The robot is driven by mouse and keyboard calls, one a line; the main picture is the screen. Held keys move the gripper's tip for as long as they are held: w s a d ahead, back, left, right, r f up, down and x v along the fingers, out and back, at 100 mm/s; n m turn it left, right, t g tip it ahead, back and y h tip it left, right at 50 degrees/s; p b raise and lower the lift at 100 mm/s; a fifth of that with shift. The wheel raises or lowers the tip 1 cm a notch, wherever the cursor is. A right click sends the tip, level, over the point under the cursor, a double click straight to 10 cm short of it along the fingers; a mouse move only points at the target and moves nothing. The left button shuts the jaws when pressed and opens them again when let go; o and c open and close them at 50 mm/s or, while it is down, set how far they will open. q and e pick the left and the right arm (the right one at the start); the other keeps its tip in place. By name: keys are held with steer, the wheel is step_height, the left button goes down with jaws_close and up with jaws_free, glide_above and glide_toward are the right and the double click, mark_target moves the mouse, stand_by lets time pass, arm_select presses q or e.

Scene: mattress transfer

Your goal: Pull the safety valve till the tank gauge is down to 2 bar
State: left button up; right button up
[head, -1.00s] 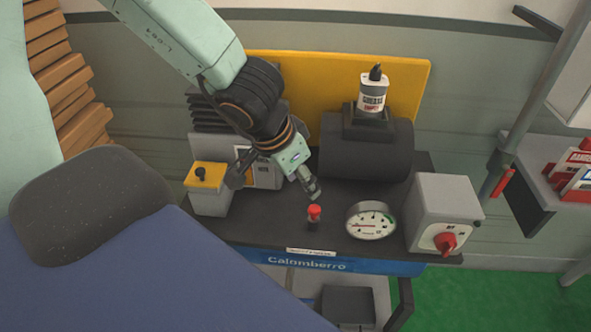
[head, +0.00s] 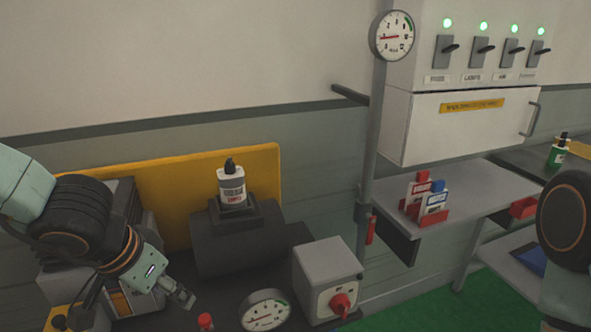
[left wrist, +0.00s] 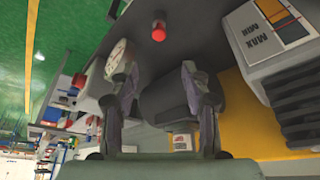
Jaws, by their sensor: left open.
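The red-topped valve knob (head: 205,320) stands on the dark compressor deck at the bottom edge of the head view. It also shows in the left wrist view (left wrist: 158,33). Beside it is a round white gauge (head: 265,311) with a red needle, partly cut off below; its figures are too small to read. My left gripper (head: 140,292) is open and empty, to the left of the knob and apart from it. In the left wrist view the knob lies beyond the spread fingers (left wrist: 160,75). My right gripper is out of the picture; only part of my right arm shows.
A dark tank (head: 238,240) with a bottle (head: 231,182) on top stands behind. A grey box with a red switch (head: 340,305) is to the right. A second gauge (head: 393,37) hangs on a pole, near a switch panel (head: 490,45) and a shelf (head: 465,198).

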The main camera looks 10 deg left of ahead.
arm_select(q)
steer(key=s+a+f+n+g+y, duration=0.1)
steer(key=s+a+f+y, duration=0.15)
steer(key=f, duration=0.45)
steer(key=s+a+f+n+g+y, duration=0.1)
steer(key=s+f, duration=0.2)
steer(key=f, duration=0.4)
steer(key=s+d+f+g+h, duration=0.1)
steer(key=s+d+f, duration=0.3)
steer(key=s, duration=0.3)
steer(key=s+d+f+n+g+h, duration=0.1)
steer(key=s+d+f, duration=0.3)
steer(key=s+f, duration=0.3)
steer(key=shift+s+d+f, duration=0.15)
steer(key=shift+s+d, duration=0.1)
steer(key=shift+h, duration=0.25)
step_height(320, 180, down, 12)
steer(key=b, duration=1.1)
steer(key=shift+d+b, duration=0.1)
steer(key=shift+b, duration=0.25)
steer(key=shift+r, duration=0.2)
